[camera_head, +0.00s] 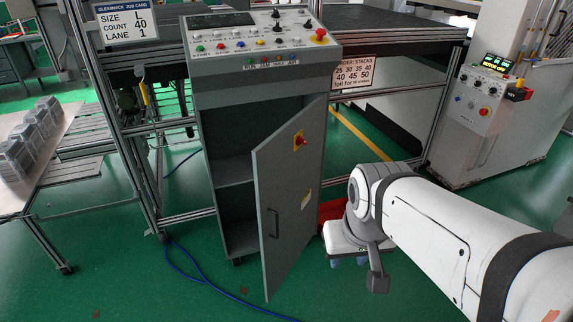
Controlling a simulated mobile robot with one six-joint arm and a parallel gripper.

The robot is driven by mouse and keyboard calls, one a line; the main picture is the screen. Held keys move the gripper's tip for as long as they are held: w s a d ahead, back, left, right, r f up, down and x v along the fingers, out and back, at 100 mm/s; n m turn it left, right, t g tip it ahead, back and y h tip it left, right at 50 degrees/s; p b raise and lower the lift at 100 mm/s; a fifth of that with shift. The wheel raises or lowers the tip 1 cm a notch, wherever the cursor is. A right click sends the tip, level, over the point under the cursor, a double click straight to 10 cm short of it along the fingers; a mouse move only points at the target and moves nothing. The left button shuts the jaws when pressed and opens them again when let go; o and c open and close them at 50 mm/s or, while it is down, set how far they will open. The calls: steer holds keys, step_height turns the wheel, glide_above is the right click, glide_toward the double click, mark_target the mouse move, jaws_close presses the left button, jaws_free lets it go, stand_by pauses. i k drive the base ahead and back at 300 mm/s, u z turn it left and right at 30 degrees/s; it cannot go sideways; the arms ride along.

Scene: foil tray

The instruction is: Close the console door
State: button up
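The grey console (220,130) stands upright in the middle of the view, with a sloped button panel on top. Its door (290,200) is hinged on the right side and stands open, swung out toward me. The free edge is on the left, with a dark handle (273,223) near it and a red-and-yellow knob higher up. The open interior shows one shelf. My gripper (349,262) is to the right of the door, low and apart from it. The wrist partly hides it, so its opening is unclear. I see nothing held.
A blue cable (195,277) runs over the green floor in front of the console. A red object (332,212) lies behind my wrist. A metal frame (110,110) stands on the left, and a white machine cabinet (500,110) on the right. The floor before the door is otherwise clear.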

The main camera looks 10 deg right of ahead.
mark_target(286, 174)
steer(key=i, duration=1)
steer(key=z, duration=1.65)
steer(key=k, duration=0.65)
steer(key=u, duration=0.45)
